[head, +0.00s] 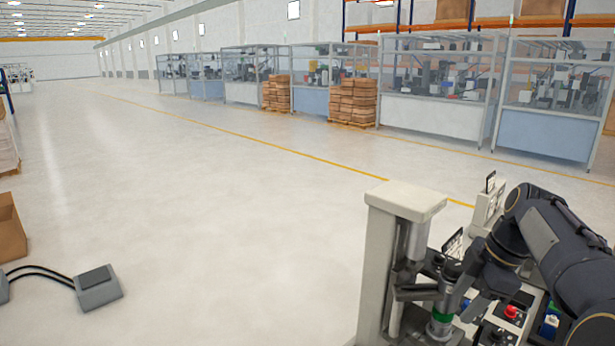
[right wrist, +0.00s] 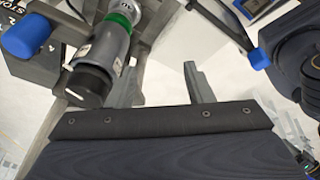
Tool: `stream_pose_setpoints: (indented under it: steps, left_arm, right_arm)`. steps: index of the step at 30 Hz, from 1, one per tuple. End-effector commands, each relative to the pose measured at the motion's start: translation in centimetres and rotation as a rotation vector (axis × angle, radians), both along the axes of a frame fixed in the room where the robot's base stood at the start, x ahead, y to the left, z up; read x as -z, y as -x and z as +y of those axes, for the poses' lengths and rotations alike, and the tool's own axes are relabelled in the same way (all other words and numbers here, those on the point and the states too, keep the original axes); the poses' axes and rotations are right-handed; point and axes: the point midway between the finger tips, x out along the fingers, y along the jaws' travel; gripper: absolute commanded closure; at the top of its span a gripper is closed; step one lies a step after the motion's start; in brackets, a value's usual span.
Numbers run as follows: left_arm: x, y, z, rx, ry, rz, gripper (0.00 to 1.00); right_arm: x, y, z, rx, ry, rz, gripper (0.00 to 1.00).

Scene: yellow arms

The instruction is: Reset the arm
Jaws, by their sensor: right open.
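My right arm (head: 575,250) is dark and comes in from the lower right of the head view. Its gripper (head: 428,298) is beside a cream column (head: 378,270) with a metal cylinder. A green-ringed part (head: 440,317) is close to the fingers. In the right wrist view, the gripper (right wrist: 162,75) has its two fingers apart with nothing visible between them. A metal cylinder with a green ring (right wrist: 119,20) and a black end (right wrist: 90,82) is left of the fingers there; contact cannot be told. My left gripper is not in view.
A panel with a red button (head: 511,312) is below my right arm. Blue knobs (right wrist: 28,37) show in the right wrist view. A grey pedal (head: 98,288) and a cardboard box (head: 10,228) are at left. The floor (head: 220,210) between is clear.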

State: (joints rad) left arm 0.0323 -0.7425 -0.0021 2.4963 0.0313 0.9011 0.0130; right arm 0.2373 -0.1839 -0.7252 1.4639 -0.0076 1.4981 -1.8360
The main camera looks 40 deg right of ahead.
Motion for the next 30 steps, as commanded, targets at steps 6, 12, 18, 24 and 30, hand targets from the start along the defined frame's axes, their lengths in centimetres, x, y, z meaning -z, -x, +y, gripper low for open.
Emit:
stream_pose_setpoints:
  steps: [6, 12, 18, 24, 30]
  left_arm:
    - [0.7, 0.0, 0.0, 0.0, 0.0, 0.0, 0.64]
    - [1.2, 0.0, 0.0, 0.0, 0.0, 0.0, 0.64]
    - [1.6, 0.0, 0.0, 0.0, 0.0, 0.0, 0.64]
    - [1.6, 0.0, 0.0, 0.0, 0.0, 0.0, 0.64]
    - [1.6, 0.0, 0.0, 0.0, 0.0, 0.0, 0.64]
  right_arm:
    - [3.0, -4.5, 12.0, 0.279, -0.217, -0.072, 0.53]
    - [6.0, -4.5, 23.9, 0.552, -0.398, -0.048, 0.53]
    - [9.5, -2.2, 31.0, 0.766, -0.496, -0.005, 0.53]
    - [11.1, -1.2, 32.9, 0.856, -0.529, 0.011, 0.53]
    - [11.2, -1.1, 33.0, 0.862, -0.53, 0.014, 0.56]
